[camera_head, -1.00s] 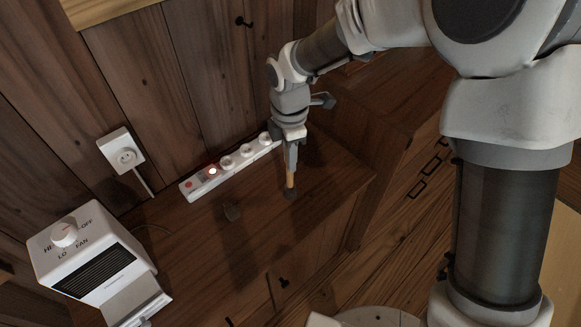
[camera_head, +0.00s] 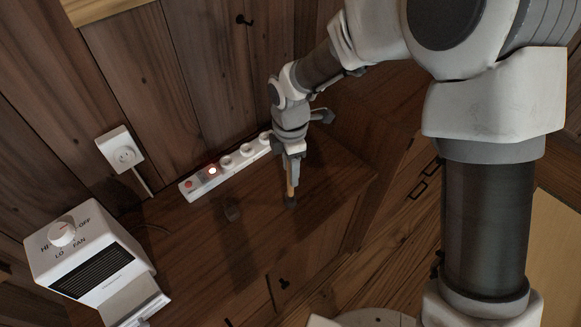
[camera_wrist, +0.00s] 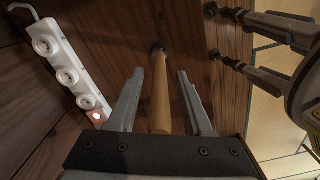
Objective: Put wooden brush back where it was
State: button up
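The wooden brush (camera_head: 290,189) stands roughly upright, with its light wooden handle up and its dark end low over or on the brown wooden surface. In the wrist view its handle (camera_wrist: 160,92) runs between the two fingers of my gripper (camera_wrist: 160,72). A gap shows on both sides of the handle, so the fingers are around it but open. In the head view my gripper (camera_head: 291,172) points down around the upper handle and hides part of it. I cannot tell if the dark end touches the surface.
A white power strip (camera_head: 228,163) with a lit switch lies just left of my gripper along the wood wall. A white fan heater (camera_head: 88,262) stands at lower left. A wall outlet (camera_head: 121,150) is above it.

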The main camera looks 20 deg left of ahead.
notch_tip(320, 180, up, 12)
jog(key=shift+r+p, duration=0.15)
jog(key=shift+p, duration=0.95)
jog(key=s+d+r+m+t, duration=0.1)
jog(key=d+r+m+t, duration=0.1)
jog(key=d+r+m, duration=0.65)
jog(key=s+d+r+m+t, duration=0.1)
jog(key=s+d+r+m, duration=0.15)
jog(key=d+m, duration=0.65)
jog(key=s+d+r+m+t, duration=0.1)
jog(key=s+d+m, duration=0.3)
jog(key=d, duration=0.2)
jog(key=s+d+m+t, duration=0.1)
jog(key=s+d+m, duration=0.3)
jog(key=d, duration=0.3)
jog(key=shift+s+d+r+t, duration=0.2)
jog(key=shift+s+r+t, duration=0.1)
jog(key=shift+r, duration=0.1)
